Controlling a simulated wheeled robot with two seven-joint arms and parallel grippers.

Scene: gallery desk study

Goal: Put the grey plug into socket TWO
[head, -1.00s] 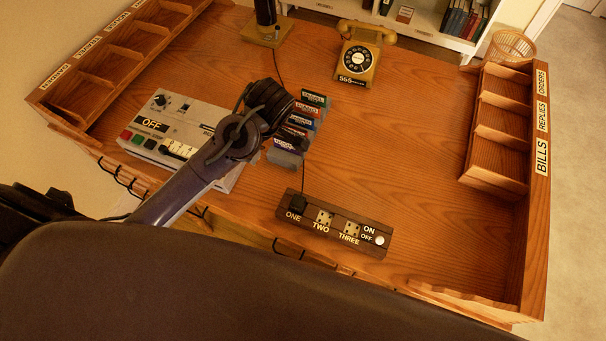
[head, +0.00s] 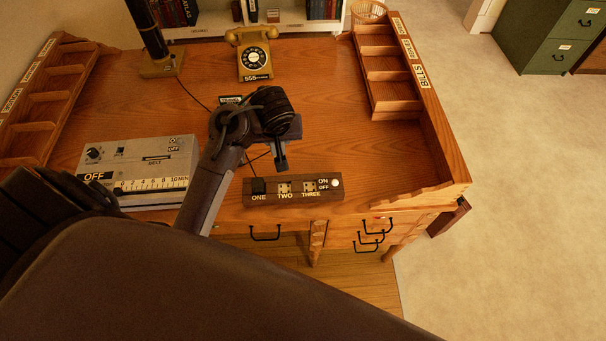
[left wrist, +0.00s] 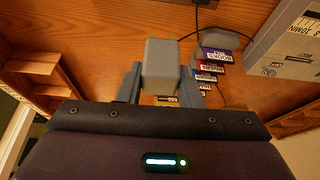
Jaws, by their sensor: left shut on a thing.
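The grey plug (left wrist: 161,68) is between the fingers of my left gripper (left wrist: 160,92) in the left wrist view. In the head view my left gripper (head: 280,160) is above the desk, just behind the dark socket strip (head: 325,198); I cannot make out the plug there. The strip carries sockets labelled ONE, TWO and THREE. A black plug (head: 258,186) sits in ONE. Socket TWO (head: 285,188) is uncovered and looks empty, as does socket THREE (head: 309,187). My right gripper is not in view.
A grey machine (head: 145,165) reading OFF stands left of the strip. Coloured cassettes (left wrist: 210,68) show in the left wrist view. A yellow telephone (head: 256,60) and a lamp base (head: 162,65) stand at the back. The desk right of the strip is clear.

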